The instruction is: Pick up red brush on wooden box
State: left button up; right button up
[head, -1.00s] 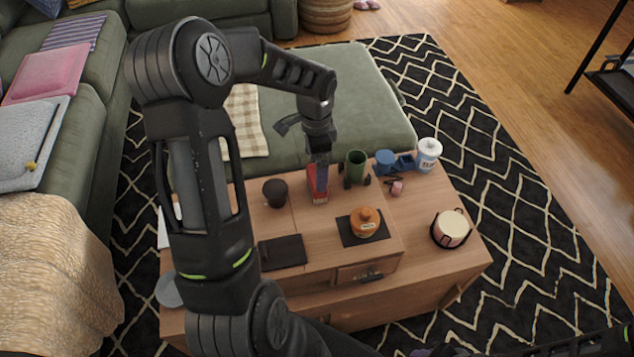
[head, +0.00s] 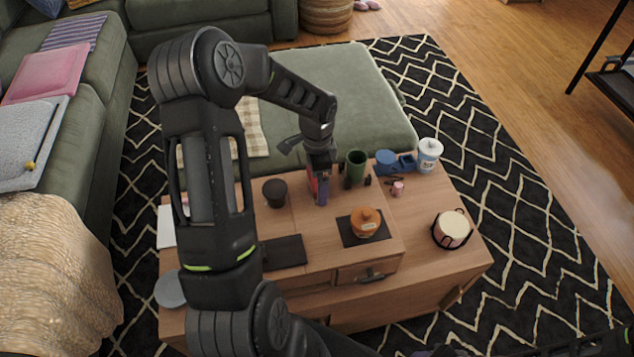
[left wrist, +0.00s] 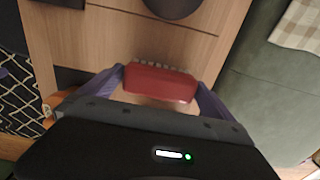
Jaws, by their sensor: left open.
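The red brush (left wrist: 160,84) lies on the wooden box top (head: 287,212). In the left wrist view its red back and a row of pale bristles along one side show. My left gripper (head: 320,200) is low over the brush in the head view and hides most of it; a bit of red (head: 313,185) shows beside the finger. In the left wrist view the gripper (left wrist: 160,90) is open, with one purple finger at each end of the brush. I cannot tell whether the fingers touch it.
Near the brush stand a dark cup (head: 275,192) and a green cup (head: 355,168). An orange jar (head: 365,221) sits on a dark mat in front. Blue cup (head: 385,161), white canister (head: 429,155) and cream pot (head: 451,229) are to the right. A green ottoman (head: 370,100) stands behind.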

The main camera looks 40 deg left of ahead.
pick_arm(q)
jog(key=shift+c, duration=0.3)
jog(key=c, duration=1.1)
jog(key=shift+r, duration=0.1)
notch_tip(320, 180, up, 10)
jog(key=shift+p, duration=0.6)
